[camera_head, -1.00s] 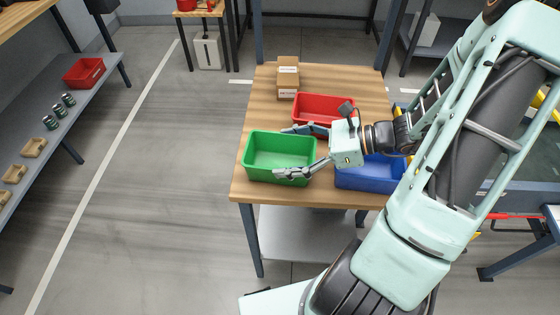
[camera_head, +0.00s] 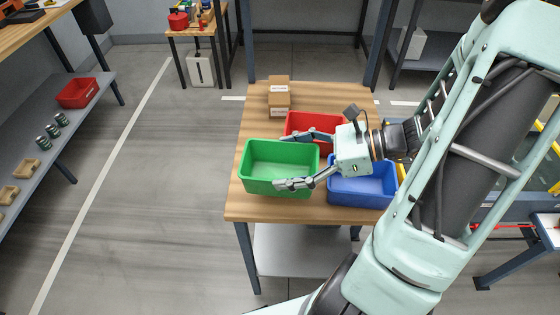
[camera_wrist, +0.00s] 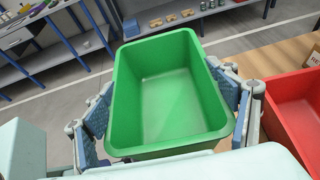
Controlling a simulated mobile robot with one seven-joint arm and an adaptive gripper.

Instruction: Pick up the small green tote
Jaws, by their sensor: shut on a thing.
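The small green tote (camera_head: 262,181) is at the left side of the wooden table (camera_head: 250,209) in the head view, upright and empty. My gripper (camera_head: 287,160) reaches it from the right, with one finger along the far side and one along the near side. In the wrist view the green tote (camera_wrist: 168,95) fills the middle, and the finger pads press against its two opposite outer walls. My gripper is shut on the tote. Whether its bottom touches the table is hard to tell.
A red tote (camera_head: 309,123) stands behind the gripper and a blue tote (camera_head: 362,187) stands to its right, both close by. Cardboard boxes (camera_head: 279,98) sit at the table's far edge. A grey shelf (camera_head: 58,133) with a red bin (camera_head: 78,92) is at the left. The floor between is clear.

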